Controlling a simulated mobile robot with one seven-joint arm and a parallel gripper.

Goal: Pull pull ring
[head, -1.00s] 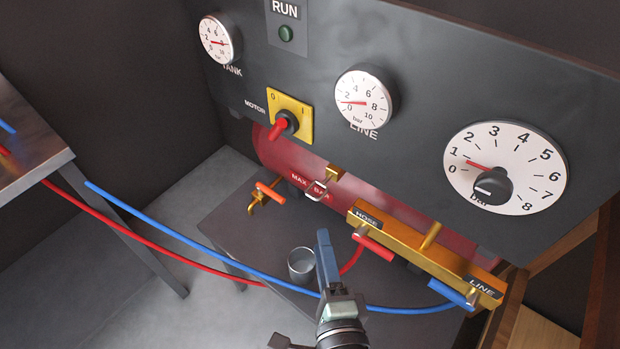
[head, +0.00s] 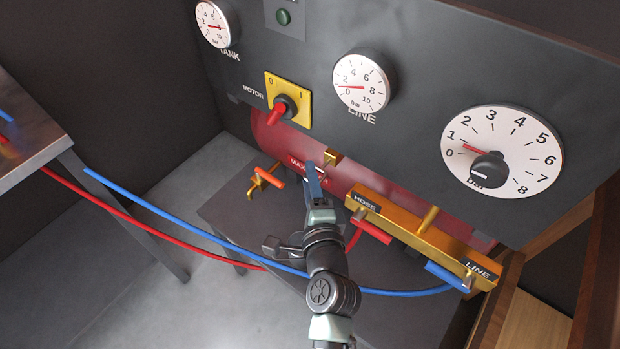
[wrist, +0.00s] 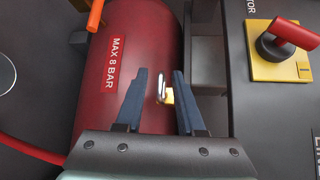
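The pull ring (wrist: 161,88) is a small silver loop on a brass fitting (wrist: 169,97) at the red tank (wrist: 138,55). In the wrist view it lies between the two dark blue fingers of my gripper (wrist: 160,73), nearer the right finger. The fingers are apart, with a visible gap on each side of the ring. In the head view my gripper (head: 312,167) reaches up to the tank just left of the brass fitting (head: 333,156). There the fingers mostly hide the ring.
An orange-handled valve (head: 267,180) is to the left. The gauge panel (head: 420,60) stands above. Blue (head: 190,227) and red (head: 150,240) hoses cross below.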

